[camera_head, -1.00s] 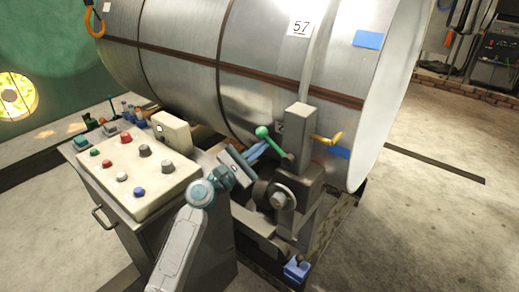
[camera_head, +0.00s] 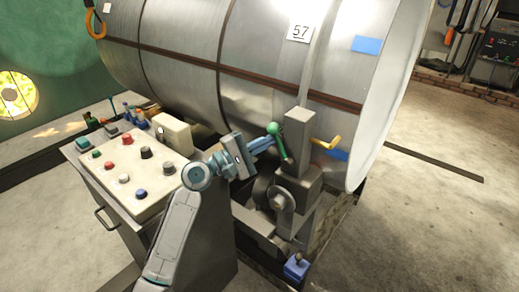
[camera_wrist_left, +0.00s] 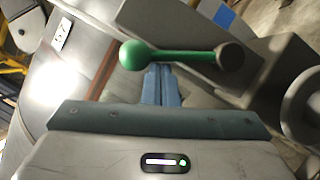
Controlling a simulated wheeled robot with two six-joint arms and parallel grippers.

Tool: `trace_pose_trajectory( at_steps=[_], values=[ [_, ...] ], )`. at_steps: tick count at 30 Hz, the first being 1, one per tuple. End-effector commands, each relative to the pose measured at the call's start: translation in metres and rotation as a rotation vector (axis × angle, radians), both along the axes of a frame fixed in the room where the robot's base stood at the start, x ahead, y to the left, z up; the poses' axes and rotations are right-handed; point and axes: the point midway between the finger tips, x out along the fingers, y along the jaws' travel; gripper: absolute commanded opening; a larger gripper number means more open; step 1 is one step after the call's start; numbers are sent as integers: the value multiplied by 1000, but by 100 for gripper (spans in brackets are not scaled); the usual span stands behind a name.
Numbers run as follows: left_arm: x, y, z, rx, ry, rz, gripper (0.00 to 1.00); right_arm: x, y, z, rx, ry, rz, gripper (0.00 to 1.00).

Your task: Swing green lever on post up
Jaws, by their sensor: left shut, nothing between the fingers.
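The green lever (camera_head: 278,143) with a ball end sits on the side of a grey post (camera_head: 298,135) in front of the big metal drum. It tilts up and to the left from its pivot. My left gripper (camera_head: 270,143) is shut and empty, its blue fingertips close to the lever shaft. In the left wrist view the lever (camera_wrist_left: 180,57) lies across the picture, ball at left and pivot at right, just at the tips of the shut fingers (camera_wrist_left: 160,80). I cannot tell whether they touch it. My right gripper is not in view.
A yellow lever (camera_head: 328,143) sticks out on the post's other side. The metal drum (camera_head: 180,70) fills the space behind. A control panel with coloured buttons (camera_head: 130,175) stands at left. A blue pedal-like part (camera_head: 296,267) is low in front. Open floor lies at right.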

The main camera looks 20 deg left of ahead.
Motion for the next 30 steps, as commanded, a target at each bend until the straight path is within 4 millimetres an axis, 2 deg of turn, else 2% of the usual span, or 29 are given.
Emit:
trace_pose_trajectory(
  at_steps=[3,12,30],
  values=[
    [-2,-4,8,70,-28,-1,0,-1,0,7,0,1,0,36],
    [-4,-11,12,183,-68,-1,0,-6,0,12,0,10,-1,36],
    [-5,-12,12,210,-76,0,0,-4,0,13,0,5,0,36]
  ],
)
